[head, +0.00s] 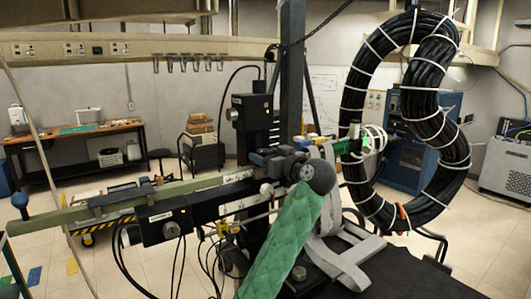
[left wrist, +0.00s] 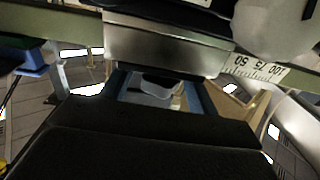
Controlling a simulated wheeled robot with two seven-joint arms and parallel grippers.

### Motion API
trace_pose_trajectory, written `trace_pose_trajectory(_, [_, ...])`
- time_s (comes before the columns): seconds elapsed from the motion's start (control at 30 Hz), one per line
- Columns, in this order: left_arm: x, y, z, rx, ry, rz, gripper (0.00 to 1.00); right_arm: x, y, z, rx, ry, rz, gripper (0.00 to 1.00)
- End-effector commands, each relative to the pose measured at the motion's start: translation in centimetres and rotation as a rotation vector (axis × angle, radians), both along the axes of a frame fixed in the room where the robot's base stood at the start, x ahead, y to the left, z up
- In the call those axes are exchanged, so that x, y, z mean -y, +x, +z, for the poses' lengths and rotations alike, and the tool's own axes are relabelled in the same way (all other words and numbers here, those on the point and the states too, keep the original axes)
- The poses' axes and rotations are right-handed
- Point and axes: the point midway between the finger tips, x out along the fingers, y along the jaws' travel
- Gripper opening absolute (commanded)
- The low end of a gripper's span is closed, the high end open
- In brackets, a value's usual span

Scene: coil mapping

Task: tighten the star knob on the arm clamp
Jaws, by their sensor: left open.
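A pale knob-like part (head: 266,190) sits just below the green-grey horizontal arm (head: 200,186) in the head view. It may be the star knob, but its lobes are too small to make out. A blurred pale rounded part (left wrist: 275,28) also fills the upper right of the left wrist view. My left gripper (head: 262,158) is above the arm, near its right end, and open. The left wrist view shows its blue-edged jaws (left wrist: 162,95) with a gap between them and nothing visibly held. The contact between jaws and clamp cannot be judged. My right gripper is not in view.
A black vertical post (head: 291,70) stands behind the arm. A large black cable coil (head: 355,95) hangs at the right. Grey straps (head: 340,262) lie below it. A black box (head: 164,222) and loose cables hang under the arm. A workbench (head: 85,131) is far left.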

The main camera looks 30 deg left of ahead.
Motion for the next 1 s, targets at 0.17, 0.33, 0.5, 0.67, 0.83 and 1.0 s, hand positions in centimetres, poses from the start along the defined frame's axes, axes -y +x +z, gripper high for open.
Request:
trace_pose_trajectory(0.17, [-0.9,0.3,0.0,-0.001,0.000,0.000,0.60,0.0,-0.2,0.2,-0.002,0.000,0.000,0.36])
trace_pose_trajectory(0.33, [-0.9,0.3,0.0,0.000,0.000,0.000,0.60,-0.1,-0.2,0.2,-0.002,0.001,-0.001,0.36])
trace_pose_trajectory(0.5, [-0.9,0.3,0.0,0.000,0.000,0.000,0.44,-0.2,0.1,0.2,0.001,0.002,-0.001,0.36])
trace_pose_trajectory(0.67, [-0.9,0.3,0.0,0.000,0.000,0.000,0.15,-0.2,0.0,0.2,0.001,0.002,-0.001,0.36])
trace_pose_trajectory(0.83, [-0.9,0.3,-0.1,0.001,0.000,-0.008,0.15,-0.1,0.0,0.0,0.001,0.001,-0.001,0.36])
trace_pose_trajectory(1.0, [-0.8,0.2,-0.4,0.003,-0.001,-0.059,0.15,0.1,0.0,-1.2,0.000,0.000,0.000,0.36])
